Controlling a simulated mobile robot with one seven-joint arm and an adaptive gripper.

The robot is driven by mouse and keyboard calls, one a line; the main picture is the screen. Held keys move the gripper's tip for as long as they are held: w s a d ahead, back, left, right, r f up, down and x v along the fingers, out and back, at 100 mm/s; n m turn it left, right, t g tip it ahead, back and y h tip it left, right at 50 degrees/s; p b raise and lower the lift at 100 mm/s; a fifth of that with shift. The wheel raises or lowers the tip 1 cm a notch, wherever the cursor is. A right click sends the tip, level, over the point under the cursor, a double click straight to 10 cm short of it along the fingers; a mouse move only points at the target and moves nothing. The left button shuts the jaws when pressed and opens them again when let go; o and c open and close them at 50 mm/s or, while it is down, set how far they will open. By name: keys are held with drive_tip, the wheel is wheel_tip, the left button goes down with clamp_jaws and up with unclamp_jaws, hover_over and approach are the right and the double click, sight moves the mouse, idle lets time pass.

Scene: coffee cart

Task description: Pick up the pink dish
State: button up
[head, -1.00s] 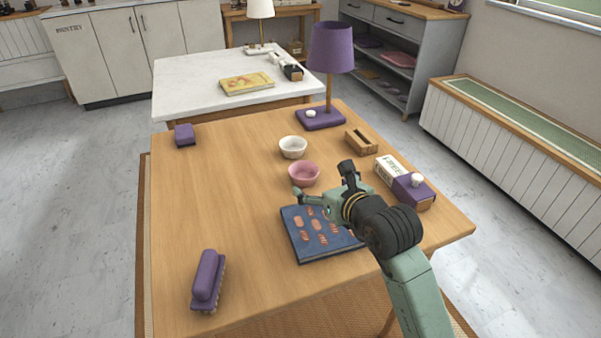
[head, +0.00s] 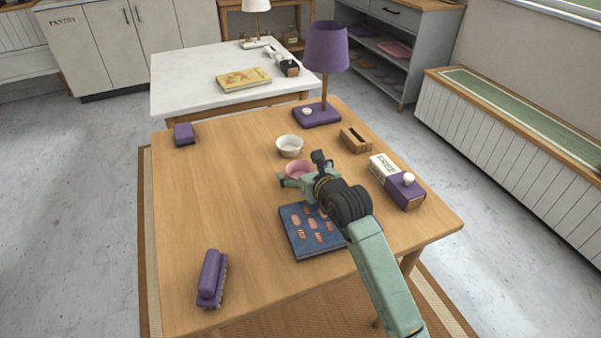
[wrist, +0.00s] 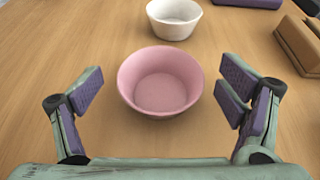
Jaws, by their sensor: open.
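The pink dish (wrist: 160,82) is a small round bowl, upright and empty on the wooden table. In the wrist view it lies ahead of and between the spread fingers of my gripper (wrist: 161,92), touching neither. In the head view the pink dish (head: 298,168) is partly hidden behind my gripper (head: 297,182), which is open and empty at its near side.
A white bowl (head: 289,146) stands just behind the pink dish. A wooden holder (head: 355,140), a purple lamp (head: 318,116) and a purple-and-white box (head: 398,181) stand to the right. A blue book (head: 310,232) lies nearer. The table's left part is mostly clear.

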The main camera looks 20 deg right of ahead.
drive_tip(key=c, duration=1.3)
